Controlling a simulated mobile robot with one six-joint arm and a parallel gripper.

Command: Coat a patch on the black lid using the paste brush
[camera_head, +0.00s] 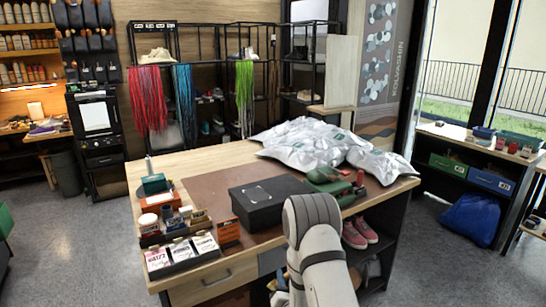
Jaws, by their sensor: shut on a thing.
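The black lid (285,187) is on top of a low black box in the middle of the workbench. A pale square-cornered mark shows on its upper face. My white arm rises from the bottom of the view, just in front of the box's right side, and covers part of the bench edge. My gripper is not in view, and what it holds cannot be seen. I cannot make out a paste brush anywhere in this view.
The wooden workbench (200,160) carries a brown mat (205,186). Silvery bags (310,140) are piled behind. Green-topped items (327,180) sit close right.

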